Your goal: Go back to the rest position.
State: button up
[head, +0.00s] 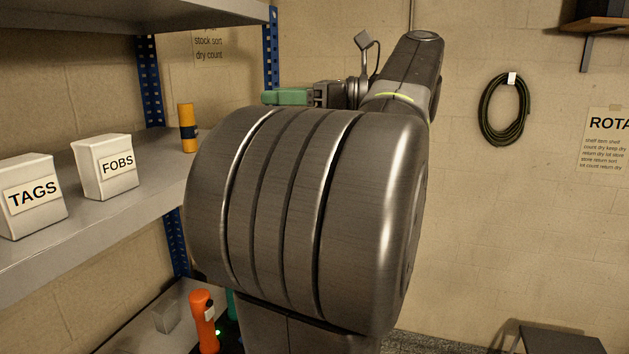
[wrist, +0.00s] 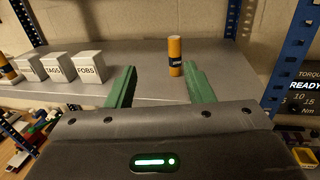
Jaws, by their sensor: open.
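My gripper (wrist: 160,67) is open and empty, with its two green fingers well apart in the wrist view. In the head view my gripper (head: 286,97) shows side-on as a green finger pointing left, above and behind the large grey body of my arm. The gripper faces the shelf (wrist: 150,80). Nothing is between the fingers. An orange cylinder with a dark band (wrist: 175,56) stands upright on the shelf beyond the right fingertip; it also shows in the head view (head: 186,115). I cannot tell the exact gap between them.
White boxes marked TAGS (head: 33,222) and FOBS (head: 105,182) stand on the shelf at left. A blue shelf post (head: 271,50) rises near the gripper. An orange-red tool (head: 203,320) stands below. Coiled cable (head: 486,118) hangs on the wall. Open room lies right of my arm.

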jog(key=w+d+f+m+t+b, duration=0.1)
jog(key=w+f+t, duration=0.1)
jog(key=w+f, duration=0.4)
jog(key=w+d+f+m+t+h+b, duration=0.1)
jog(key=w+f+m+t+b, duration=0.1)
jog(key=w+f, duration=0.4)
notch_tip(320, 180, down, 4)
jog(key=shift+d+f+t, duration=0.2)
jog(key=shift+t, duration=0.2)
jog(key=shift+a, duration=0.1)
